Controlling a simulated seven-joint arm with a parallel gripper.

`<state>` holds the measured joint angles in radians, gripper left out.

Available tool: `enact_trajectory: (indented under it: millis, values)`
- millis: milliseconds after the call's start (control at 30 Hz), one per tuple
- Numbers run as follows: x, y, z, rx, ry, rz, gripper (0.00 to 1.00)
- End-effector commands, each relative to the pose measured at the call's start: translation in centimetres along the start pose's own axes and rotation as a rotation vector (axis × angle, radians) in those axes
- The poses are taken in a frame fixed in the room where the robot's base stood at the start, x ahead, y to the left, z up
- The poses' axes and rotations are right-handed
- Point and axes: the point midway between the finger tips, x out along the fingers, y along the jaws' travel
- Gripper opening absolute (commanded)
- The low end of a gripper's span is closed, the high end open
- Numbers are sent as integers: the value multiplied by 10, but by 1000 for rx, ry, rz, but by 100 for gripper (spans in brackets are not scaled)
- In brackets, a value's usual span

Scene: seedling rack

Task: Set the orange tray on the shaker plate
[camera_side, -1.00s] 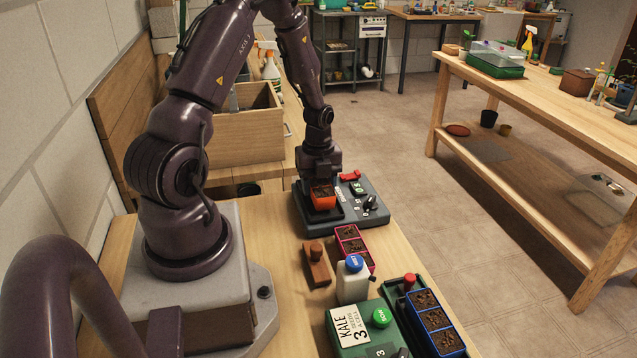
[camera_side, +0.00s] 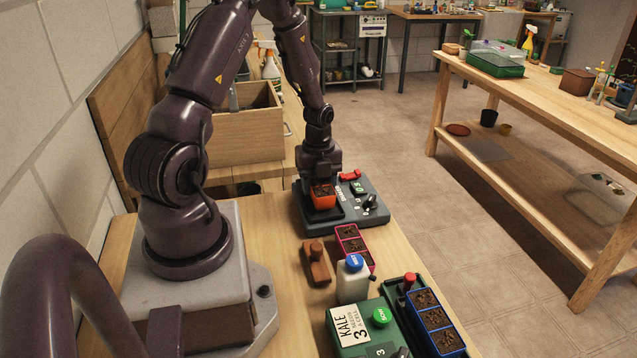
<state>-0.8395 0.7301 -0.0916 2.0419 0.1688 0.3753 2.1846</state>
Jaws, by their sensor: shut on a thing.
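The orange tray (camera_side: 323,201), with dark soil in it, is at the left part of the shaker plate (camera_side: 345,213), a dark pad on the grey shaker unit (camera_side: 372,219). My gripper (camera_side: 320,184) is right above the tray and shut on it. The fingertips are small and partly hidden by the tray and my wrist. The tray looks level. I cannot tell for sure whether its underside touches the plate.
The shaker has a red switch (camera_side: 350,175) and a black knob (camera_side: 371,201).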

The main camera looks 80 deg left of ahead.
Motion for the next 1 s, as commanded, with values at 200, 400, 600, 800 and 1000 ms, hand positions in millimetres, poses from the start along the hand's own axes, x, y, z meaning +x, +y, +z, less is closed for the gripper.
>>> enact_trajectory:
  millis: [200,400,600,800,1000]
  values:
    - [3,0,0,0,0,0,24]
    - [7,0,0,0,0,1,24]
    - [11,0,0,0,0,0,24]
    - [12,0,0,0,-1,-1,61]
    - [8,0,1,0,-1,-1,61]
